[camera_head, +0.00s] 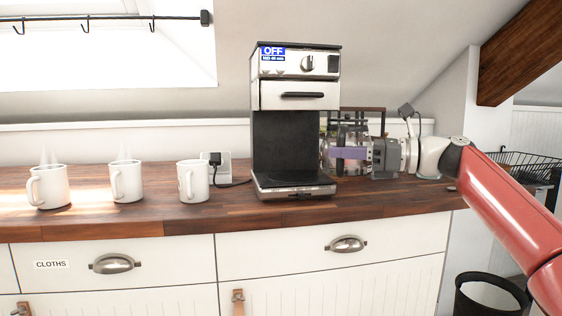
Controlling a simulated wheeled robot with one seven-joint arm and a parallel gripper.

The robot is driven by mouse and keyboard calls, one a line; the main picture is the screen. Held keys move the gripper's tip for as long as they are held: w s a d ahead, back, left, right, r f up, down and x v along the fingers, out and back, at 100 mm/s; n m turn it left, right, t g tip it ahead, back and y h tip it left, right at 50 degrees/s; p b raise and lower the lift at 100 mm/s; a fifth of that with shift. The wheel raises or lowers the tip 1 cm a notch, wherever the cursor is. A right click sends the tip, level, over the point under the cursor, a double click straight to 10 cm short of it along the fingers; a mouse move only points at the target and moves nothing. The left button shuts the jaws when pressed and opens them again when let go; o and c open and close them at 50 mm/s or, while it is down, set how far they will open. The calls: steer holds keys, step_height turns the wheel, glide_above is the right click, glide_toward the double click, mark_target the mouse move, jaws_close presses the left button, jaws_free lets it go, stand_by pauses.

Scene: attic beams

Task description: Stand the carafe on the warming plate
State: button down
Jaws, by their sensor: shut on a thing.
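The coffee machine (297,75) stands on the wooden counter, and its display reads OFF. Its dark warming plate (293,180) sits low at the front of the open bay, with nothing standing on it. The glass carafe (343,134) is just right of the machine, partly hidden by the machine's side and by my gripper. My gripper (352,153) reaches in from the right, shut on the carafe. The exact grip point and whether the carafe touches the counter cannot be told.
Three white mugs (127,181) stand in a row on the left of the counter (230,205). A plug and cable (216,160) are at the wall beside the machine. A dark rack-like frame (362,109) shows behind my gripper. The counter front before the machine is clear.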

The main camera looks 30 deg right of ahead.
steer(key=f+x, duration=0.1)
steer(key=x, duration=1.2)
steer(key=shift+a+f, duration=0.2)
steer(key=shift+f, duration=0.05)
steer(key=shift+w, duration=0.15)
steer(key=c, duration=1.4)
jaws_free()
steer(key=shift+f, duration=0.1)
steer(key=shift+o, duration=0.2)
steer(key=v, duration=1.2)
steer(key=shift+d, duration=0.1)
